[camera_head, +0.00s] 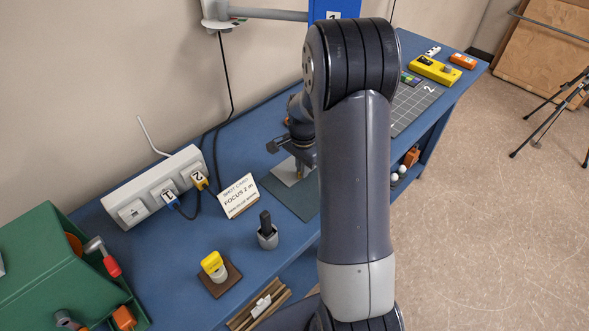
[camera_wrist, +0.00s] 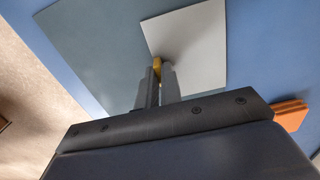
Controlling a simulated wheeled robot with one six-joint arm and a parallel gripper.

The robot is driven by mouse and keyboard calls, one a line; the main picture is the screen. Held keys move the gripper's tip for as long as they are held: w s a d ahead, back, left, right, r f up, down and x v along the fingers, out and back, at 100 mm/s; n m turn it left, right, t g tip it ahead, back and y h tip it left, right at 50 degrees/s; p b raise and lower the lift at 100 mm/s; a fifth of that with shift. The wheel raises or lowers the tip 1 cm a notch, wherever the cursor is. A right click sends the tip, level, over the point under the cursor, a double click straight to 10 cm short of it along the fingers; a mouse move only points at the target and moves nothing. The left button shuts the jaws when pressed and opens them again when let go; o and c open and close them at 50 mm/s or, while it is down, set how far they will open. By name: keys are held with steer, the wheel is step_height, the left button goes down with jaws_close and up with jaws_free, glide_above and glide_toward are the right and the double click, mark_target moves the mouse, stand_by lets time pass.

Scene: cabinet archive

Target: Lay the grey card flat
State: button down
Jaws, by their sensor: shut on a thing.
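The light grey card (camera_wrist: 200,40) shows in the wrist view, over part of a darker grey-green mat (camera_wrist: 90,45). My gripper (camera_wrist: 157,72) is shut at the card's near edge, with a small yellow piece (camera_wrist: 157,66) between its fingertips. In the head view, the card (camera_head: 287,172) shows partly behind my gripper (camera_head: 299,174), above the mat (camera_head: 298,197). My arm hides the right part of both there. I cannot tell whether the card touches the mat or is slightly raised or tilted.
A sign (camera_head: 238,196), a dark-handled stamp (camera_head: 267,232) and a yellow-topped stamp (camera_head: 214,266) stand to the left on the blue bench. A socket strip (camera_head: 155,187) with cables lies behind them. An orange block (camera_wrist: 291,115) shows right of my gripper.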

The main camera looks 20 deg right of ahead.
steer(key=shift+r, duration=0.1)
steer(key=shift+r+p, duration=1.7)
steer(key=shift+r, duration=0.7)
